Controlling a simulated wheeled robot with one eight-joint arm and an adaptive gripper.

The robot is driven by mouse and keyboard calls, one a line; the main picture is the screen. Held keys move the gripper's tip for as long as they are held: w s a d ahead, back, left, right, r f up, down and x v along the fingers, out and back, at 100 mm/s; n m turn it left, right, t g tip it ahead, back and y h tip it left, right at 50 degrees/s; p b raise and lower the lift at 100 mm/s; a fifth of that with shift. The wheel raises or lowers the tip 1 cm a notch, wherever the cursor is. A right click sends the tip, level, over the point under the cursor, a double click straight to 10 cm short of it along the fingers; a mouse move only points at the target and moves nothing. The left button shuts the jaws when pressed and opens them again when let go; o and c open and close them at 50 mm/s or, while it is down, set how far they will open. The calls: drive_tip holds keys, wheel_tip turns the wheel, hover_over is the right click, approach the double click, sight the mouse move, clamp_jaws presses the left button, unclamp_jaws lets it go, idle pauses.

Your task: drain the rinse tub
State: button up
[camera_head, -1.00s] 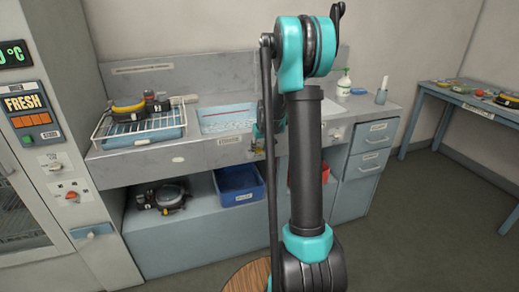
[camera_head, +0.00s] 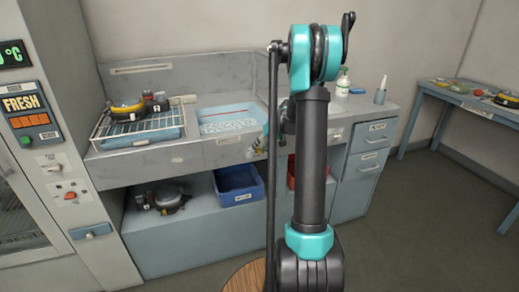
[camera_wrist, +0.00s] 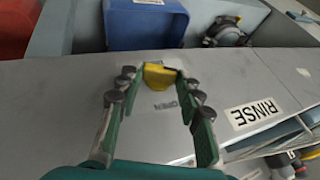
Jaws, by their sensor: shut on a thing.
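The rinse tub (camera_head: 228,119) is a recessed basin with a pale blue, speckled inside, set in the grey counter behind my arm. Its RINSE label (camera_wrist: 253,113) shows on the counter front in the wrist view. A small yellow handle (camera_wrist: 158,73) sticks out of that front beside an OPEN mark. My gripper (camera_wrist: 160,84) has its fingertips on both sides of the yellow handle and is shut on it. In the head view my arm hides most of the gripper and handle at the counter front.
A blue bin (camera_head: 238,186) and a red bin (camera_head: 291,172) stand under the counter, with a round black device (camera_head: 170,198) to their left. A wire rack (camera_head: 137,117) holds a yellow-and-black set left of the tub. A cabinet with a FRESH panel (camera_head: 27,102) stands at left.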

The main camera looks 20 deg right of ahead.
drive_tip(key=shift+d+f+m+y, duration=0.1)
drive_tip(key=shift+d+m+y, duration=0.1)
drive_tip(key=shift+y, duration=0.7)
drive_tip(key=shift+d+f+m+y, duration=0.1)
drive_tip(key=shift+d+m+y, duration=0.1)
drive_tip(key=shift+y, duration=0.7)
drive_tip(key=o, duration=1.2)
drive_tip(key=shift+c, duration=0.2)
drive_tip(key=v, duration=1.2)
drive_tip(key=shift+f, duration=0.1)
